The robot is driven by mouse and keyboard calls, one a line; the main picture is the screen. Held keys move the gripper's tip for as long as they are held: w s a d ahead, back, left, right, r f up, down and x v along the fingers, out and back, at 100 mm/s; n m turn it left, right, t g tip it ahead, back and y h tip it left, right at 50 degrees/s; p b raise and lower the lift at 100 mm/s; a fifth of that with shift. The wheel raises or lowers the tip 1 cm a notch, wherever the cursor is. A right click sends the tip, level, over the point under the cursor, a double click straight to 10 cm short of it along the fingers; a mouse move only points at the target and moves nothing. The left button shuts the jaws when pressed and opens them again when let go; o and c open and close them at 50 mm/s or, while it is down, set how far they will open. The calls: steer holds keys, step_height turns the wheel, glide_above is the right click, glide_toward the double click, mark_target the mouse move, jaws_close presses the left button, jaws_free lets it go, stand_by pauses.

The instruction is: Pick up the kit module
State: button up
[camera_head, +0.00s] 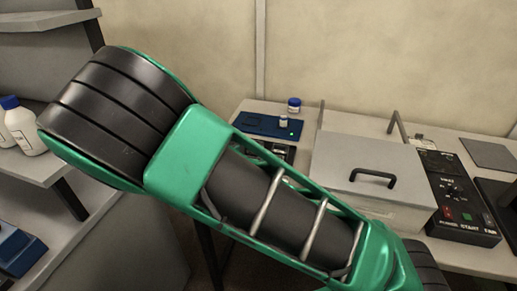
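I cannot tell for sure which thing is the kit module. A flat dark blue unit (258,123) with a green light lies on the back bench, and a small pale cylinder with a blue band (283,121) stands on it. A small blue-capped jar (294,105) stands just behind it. My green and black arm crosses the middle of the view and hides part of the bench. My gripper is not in view.
A grey box with a black-handled lid (345,155) stands on the bench (352,121). A black control panel (457,195) is right of it. White bottles with a blue cap (22,125) stand on the left shelf (40,165). A blue item (18,248) sits lower left.

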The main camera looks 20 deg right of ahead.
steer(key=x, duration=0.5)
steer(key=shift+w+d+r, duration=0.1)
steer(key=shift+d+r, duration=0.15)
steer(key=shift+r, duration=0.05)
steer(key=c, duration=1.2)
